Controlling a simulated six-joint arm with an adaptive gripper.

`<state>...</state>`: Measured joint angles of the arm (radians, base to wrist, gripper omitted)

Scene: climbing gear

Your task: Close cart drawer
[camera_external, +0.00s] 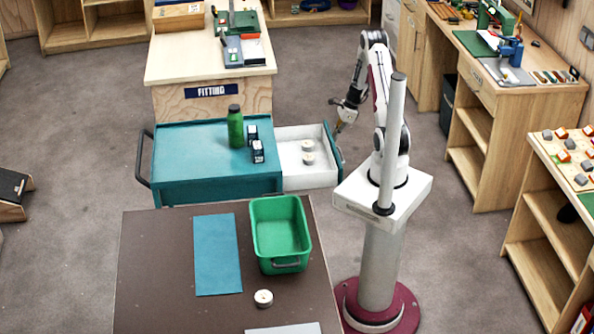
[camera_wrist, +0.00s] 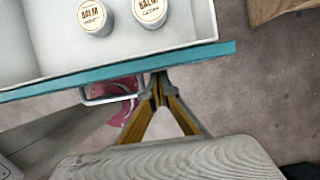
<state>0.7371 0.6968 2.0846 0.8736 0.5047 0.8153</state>
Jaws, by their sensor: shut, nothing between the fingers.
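The teal cart (camera_external: 215,185) stands in the middle of the external view. Its white drawer (camera_external: 310,180) is pulled out to the right, with a teal front (camera_external: 337,150). Two white round tins (camera_external: 308,152) lie in the drawer; the wrist view shows them labelled BALM (camera_wrist: 150,12). My gripper (camera_external: 340,127) is shut and empty by the far end of the drawer front. In the wrist view, my shut fingertips (camera_wrist: 158,84) are right by the outer side of the teal front (camera_wrist: 110,80), beside the grey handle (camera_wrist: 108,95). I cannot tell whether they touch it.
A green bottle (camera_external: 235,127) and small dark boxes (camera_external: 257,151) stand on the cart top. A brown table (camera_external: 160,260) with a green bin (camera_external: 280,262) is in front. The fitting bench (camera_external: 165,70) is behind.

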